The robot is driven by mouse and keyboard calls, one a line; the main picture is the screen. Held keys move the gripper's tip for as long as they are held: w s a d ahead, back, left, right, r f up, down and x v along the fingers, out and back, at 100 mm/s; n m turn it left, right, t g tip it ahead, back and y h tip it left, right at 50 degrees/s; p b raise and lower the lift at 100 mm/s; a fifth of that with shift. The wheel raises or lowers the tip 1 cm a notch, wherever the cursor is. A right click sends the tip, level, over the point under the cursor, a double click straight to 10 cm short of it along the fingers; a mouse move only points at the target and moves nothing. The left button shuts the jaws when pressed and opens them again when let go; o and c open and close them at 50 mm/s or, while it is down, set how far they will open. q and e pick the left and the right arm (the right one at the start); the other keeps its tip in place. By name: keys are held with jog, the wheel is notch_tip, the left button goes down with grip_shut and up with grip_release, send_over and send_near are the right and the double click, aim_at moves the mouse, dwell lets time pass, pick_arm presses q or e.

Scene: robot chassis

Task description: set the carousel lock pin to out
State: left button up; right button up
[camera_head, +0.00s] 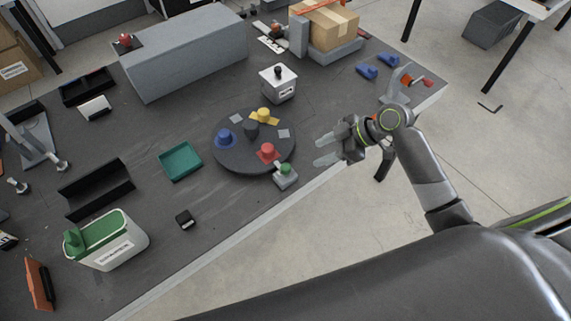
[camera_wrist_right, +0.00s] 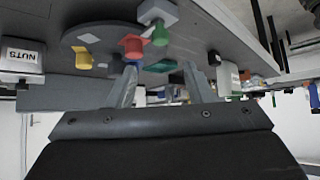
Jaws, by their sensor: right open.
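The carousel (camera_head: 227,158) is a dark round disc near the table's front edge, carrying blue, yellow and red knobbed pieces around a dark hub. Beside its front rim stands a small grey block (camera_head: 287,183) topped by a green knob (camera_head: 286,169), which looks like the lock pin. Whether the pin is in or out I cannot tell. My right gripper (camera_head: 323,150) is open and empty, to the right of the block and apart from it. The right wrist view appears upside down; there the green knob (camera_wrist_right: 160,36) and its block (camera_wrist_right: 157,11) show beyond the open fingers. My left gripper is not in view.
A white box with a black knob (camera_head: 278,84) stands behind the carousel; the wrist view shows it labelled NUTS. A green tray (camera_head: 180,161) lies to the left. Blue pieces (camera_head: 366,71) and a grey-and-orange fixture (camera_head: 397,82) stand at the right end of the table.

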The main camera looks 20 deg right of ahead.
aim_at(286, 167)
jog(key=p+x, duration=0.1)
jog(key=x, duration=1.1)
jog(key=shift+w+a+r+p, duration=0.1)
jog(key=shift+a+r+p, duration=0.1)
jog(key=shift+p, duration=0.2)
jog(key=shift+w+a+f, duration=0.15)
jog(key=shift+a+f, duration=0.25)
jog(key=shift+f, duration=0.2)
grip_shut()
